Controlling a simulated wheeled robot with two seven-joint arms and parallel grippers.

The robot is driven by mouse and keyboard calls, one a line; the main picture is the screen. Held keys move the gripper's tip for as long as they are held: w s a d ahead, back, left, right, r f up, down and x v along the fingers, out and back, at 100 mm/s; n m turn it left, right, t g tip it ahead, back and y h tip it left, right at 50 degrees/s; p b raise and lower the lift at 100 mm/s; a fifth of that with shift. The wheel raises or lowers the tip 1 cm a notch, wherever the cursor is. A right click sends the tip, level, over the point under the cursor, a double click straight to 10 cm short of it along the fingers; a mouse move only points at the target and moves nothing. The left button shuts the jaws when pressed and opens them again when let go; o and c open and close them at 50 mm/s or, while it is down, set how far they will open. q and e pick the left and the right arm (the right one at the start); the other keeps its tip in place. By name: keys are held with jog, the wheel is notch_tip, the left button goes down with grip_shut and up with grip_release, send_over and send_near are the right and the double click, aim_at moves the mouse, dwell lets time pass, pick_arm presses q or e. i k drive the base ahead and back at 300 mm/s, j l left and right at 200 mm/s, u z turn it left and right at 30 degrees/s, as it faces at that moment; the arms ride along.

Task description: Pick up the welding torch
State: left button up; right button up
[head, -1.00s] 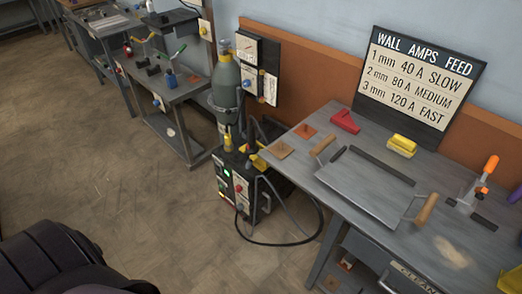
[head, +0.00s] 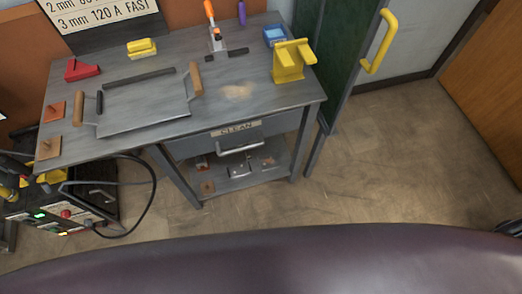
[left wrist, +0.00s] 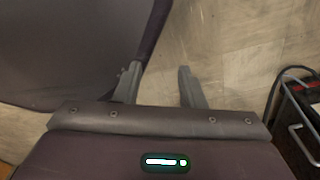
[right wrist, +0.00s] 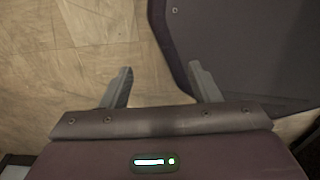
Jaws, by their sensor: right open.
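The welding machine (head: 58,218) stands on the floor at the left edge of the head view, with lit indicators and a red knob. A black cable (head: 152,190) loops from its front up beside the workbench. A dark piece with a yellow part (head: 8,192) sits on the machine, cut off by the picture edge. I cannot tell whether it is the welding torch, and I see no torch clearly elsewhere. My left gripper (left wrist: 160,70) is open and empty above the floor. My right gripper (right wrist: 160,68) is open and empty above the floor. Neither shows in the head view.
The workbench (head: 190,137) holds a metal plate with wooden handles (head: 145,105), a red block (head: 82,69), a yellow block (head: 142,48), an orange-tipped clamp (head: 214,30) and a yellow stand (head: 290,62). A green panel (head: 335,50) stands right of it. Floor (head: 390,160) at right is clear.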

aim_at(9, 162)
jog(key=u, duration=1.9)
